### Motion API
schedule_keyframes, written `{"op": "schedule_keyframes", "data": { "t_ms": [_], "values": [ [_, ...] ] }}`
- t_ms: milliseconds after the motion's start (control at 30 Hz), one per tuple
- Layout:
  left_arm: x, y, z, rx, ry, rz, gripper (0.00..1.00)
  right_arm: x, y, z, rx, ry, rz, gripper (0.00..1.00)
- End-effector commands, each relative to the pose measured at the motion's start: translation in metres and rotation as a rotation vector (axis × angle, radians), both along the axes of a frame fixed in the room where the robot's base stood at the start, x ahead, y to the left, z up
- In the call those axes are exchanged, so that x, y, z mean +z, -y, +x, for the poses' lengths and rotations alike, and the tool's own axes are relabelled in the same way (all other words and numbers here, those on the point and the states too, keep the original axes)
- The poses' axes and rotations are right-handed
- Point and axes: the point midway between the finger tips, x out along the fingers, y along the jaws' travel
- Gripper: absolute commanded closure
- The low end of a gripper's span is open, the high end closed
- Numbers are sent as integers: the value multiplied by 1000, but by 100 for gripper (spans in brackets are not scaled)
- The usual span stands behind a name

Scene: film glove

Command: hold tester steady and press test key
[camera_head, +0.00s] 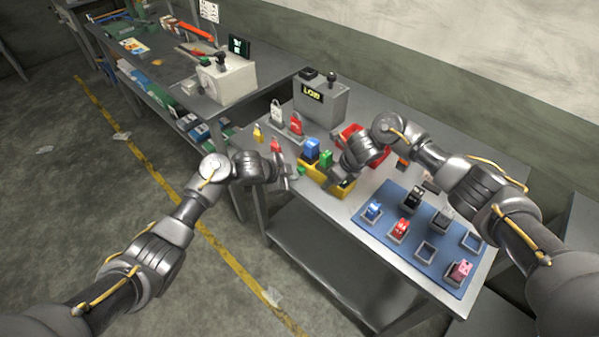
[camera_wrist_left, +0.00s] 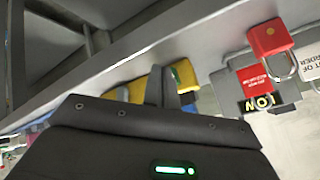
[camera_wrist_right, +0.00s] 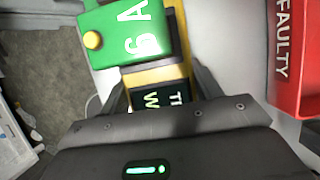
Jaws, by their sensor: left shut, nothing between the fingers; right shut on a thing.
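A yellow tester (camera_head: 342,189) with a dark screen sits near the left front edge of the table. Its screen end shows in the right wrist view (camera_wrist_right: 158,74), between the fingers. My right gripper (camera_head: 335,176) is shut on the tester. A green block (camera_wrist_right: 128,32) with white letters and a yellow round knob sits at its far end. My left gripper (camera_head: 285,181) is shut and empty, just left of the tester, by the table edge. In the left wrist view the tester's yellow body (camera_wrist_left: 184,73) lies beyond the closed fingers. I cannot make out the test key.
A red bin (camera_wrist_right: 296,60) marked FAULTY stands beside the tester. A grey box (camera_head: 320,103) and red padlocks (camera_head: 296,125) are behind. A blue tray (camera_head: 395,238) with small coloured blocks lies at right. A blue block (camera_head: 312,148) stands close behind the tester.

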Motion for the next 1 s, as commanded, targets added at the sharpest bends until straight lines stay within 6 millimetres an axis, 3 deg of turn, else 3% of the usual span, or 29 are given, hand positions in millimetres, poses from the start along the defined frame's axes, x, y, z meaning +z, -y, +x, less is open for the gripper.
{"op": "schedule_keyframes", "data": {
  "t_ms": [533,1000],
  "values": [
    [-1,-9,-8,2,-1,1,100,0,0,0,-2,1,2,75],
    [-1,-39,-38,0,-1,2,100,1,1,1,-3,1,2,75]
  ]
}}
